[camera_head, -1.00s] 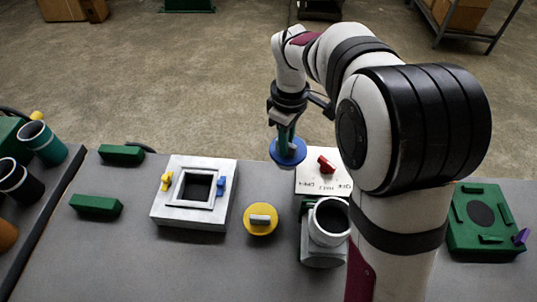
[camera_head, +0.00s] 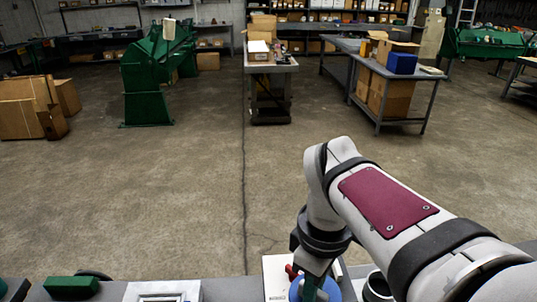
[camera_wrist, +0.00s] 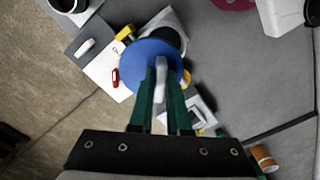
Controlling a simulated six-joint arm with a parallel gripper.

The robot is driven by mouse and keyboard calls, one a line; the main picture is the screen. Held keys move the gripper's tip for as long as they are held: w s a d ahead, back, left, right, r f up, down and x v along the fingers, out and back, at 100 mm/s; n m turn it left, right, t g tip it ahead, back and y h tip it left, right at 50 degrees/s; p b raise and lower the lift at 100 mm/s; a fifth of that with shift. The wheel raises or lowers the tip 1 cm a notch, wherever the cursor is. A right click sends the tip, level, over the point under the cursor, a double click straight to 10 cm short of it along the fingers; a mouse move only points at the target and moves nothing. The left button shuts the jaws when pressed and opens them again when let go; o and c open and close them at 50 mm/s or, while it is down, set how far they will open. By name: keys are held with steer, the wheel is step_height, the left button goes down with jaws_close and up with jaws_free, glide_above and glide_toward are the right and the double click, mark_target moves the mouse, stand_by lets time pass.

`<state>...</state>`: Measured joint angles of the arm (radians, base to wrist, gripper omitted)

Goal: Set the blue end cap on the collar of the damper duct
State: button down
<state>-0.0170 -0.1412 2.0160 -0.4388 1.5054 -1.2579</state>
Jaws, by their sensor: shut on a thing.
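My gripper (camera_wrist: 161,88) is shut on the pale handle of the blue end cap (camera_wrist: 138,55). In the head view the cap (camera_head: 326,289) shows low in the picture, partly hidden by my gripper (camera_head: 312,286). In the wrist view the dark opening of the collar (camera_wrist: 174,38) shows past the cap's upper right edge. The cap covers part of it in this view; the gap between them cannot be judged.
A white frame box (camera_head: 162,290) and a green block (camera_head: 71,286) are to the left. An orange cup (camera_wrist: 262,155) is at the wrist view's lower right.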

steer(key=shift+s+f+n, duration=0.25)
steer(key=shift+s+n, duration=0.85)
steer(key=shift+n, duration=0.1)
steer(key=shift+s+f+n, duration=0.15)
steer(key=shift+f+n, duration=0.1)
steer(key=shift+n, duration=0.05)
steer(key=shift+a+f, duration=0.1)
steer(key=shift+f, duration=2.6)
steer(key=shift+f, duration=0.55)
steer(key=c, duration=1.2)
jaws_free()
steer(key=shift+o, duration=0.2)
steer(key=shift+r, duration=5.5)
